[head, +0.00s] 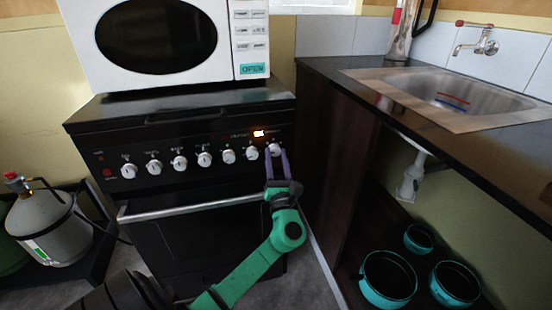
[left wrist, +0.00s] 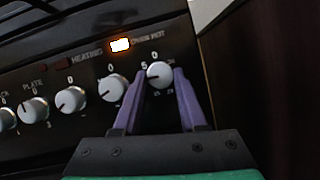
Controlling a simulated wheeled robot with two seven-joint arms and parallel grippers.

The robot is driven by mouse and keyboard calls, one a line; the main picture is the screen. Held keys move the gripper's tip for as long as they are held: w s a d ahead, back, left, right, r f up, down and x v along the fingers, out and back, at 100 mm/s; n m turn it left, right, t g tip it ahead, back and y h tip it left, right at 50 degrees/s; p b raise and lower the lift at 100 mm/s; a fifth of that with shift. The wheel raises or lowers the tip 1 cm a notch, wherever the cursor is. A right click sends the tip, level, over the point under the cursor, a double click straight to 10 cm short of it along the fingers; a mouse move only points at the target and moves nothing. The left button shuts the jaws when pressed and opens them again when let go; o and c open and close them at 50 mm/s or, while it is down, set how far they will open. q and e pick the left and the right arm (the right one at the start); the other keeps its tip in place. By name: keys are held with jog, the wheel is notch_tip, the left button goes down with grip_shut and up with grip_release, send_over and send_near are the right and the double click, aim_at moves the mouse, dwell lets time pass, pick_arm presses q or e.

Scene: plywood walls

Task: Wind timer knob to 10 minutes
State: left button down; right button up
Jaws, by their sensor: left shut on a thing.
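The timer knob (left wrist: 160,75) is the white round knob at the right end of the stove's (head: 190,145) row of knobs. Numbers are printed around it; the marks are too small to read its setting surely. It also shows in the head view (head: 275,149). My left gripper (head: 277,158) has its two purple fingers on either side of this knob, closed on it. In the left wrist view the left gripper (left wrist: 160,76) holds the knob between its fingertips. My right gripper is not in view.
Several more white knobs (head: 204,159) line the panel to the left, one close beside the left finger. An orange light (left wrist: 120,45) glows above. The oven handle (head: 190,207) runs below. A dark cabinet side (head: 335,155) stands close on the right.

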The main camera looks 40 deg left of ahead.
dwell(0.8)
pick_arm(q)
jog(key=shift+c, duration=2.3)
grip_release()
jog(key=v, duration=1.4)
notch_tip(320, 180, up, 13)
jog(key=w+d+n+g+h+p, duration=0.1)
jog(key=n+g+h+p, duration=0.5)
jog(key=p, duration=1)
jog(key=shift+m+g, duration=0.6)
jog(key=shift+m, duration=0.1)
jog(key=b+x, duration=0.2)
jog(key=x, duration=1.2)
jog(key=shift+w+f+b, duration=0.25)
jog(key=shift+f+b, duration=0.05)
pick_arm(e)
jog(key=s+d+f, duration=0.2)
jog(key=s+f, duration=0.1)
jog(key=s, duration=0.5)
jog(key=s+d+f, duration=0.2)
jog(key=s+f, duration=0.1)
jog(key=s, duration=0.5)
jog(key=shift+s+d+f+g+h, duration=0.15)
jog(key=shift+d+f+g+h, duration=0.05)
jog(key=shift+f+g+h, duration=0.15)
